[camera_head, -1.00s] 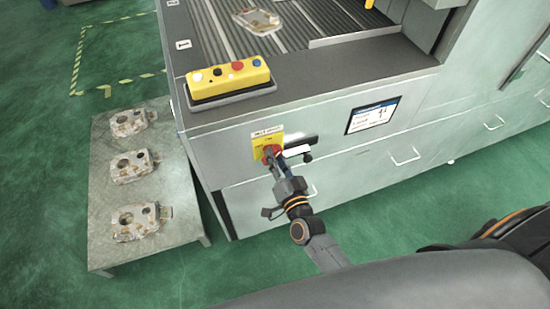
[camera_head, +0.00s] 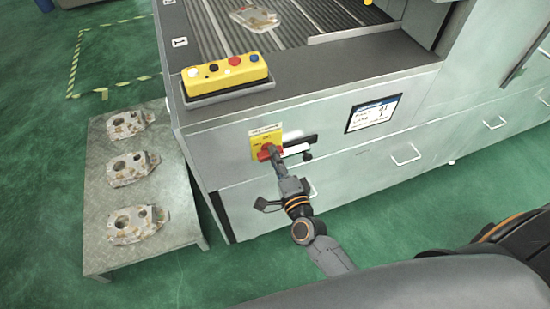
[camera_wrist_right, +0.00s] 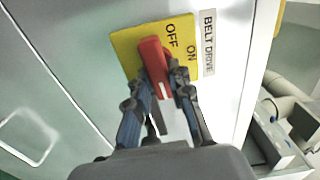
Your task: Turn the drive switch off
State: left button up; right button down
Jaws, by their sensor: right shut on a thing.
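The drive switch is a red rotary handle (camera_wrist_right: 153,62) on a yellow plate (camera_wrist_right: 128,44), next to a BELT DRIVE label (camera_wrist_right: 208,43). OFF and ON are printed on the plate. In the head view the red handle (camera_head: 265,153) is on the machine's front, below the button box, and lies tilted on its plate. My right gripper (camera_wrist_right: 168,88) is shut on the handle, one finger on each side. It also shows in the head view (camera_head: 277,157), reaching up from below and partly covering the switch. My left gripper is not in view.
A yellow button box (camera_head: 224,76) stands on the machine's ledge. A casting (camera_head: 255,17) lies on the ribbed belt (camera_head: 330,17). A display (camera_head: 373,113) and drawer handles are right of the switch. A low table (camera_head: 178,240) with three castings stands left.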

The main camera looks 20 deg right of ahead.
jog(key=shift+m, duration=0.5)
jog(key=c, duration=1.2)
grip_release()
jog(key=s, duration=1.2)
jog(key=shift+d, duration=0.25)
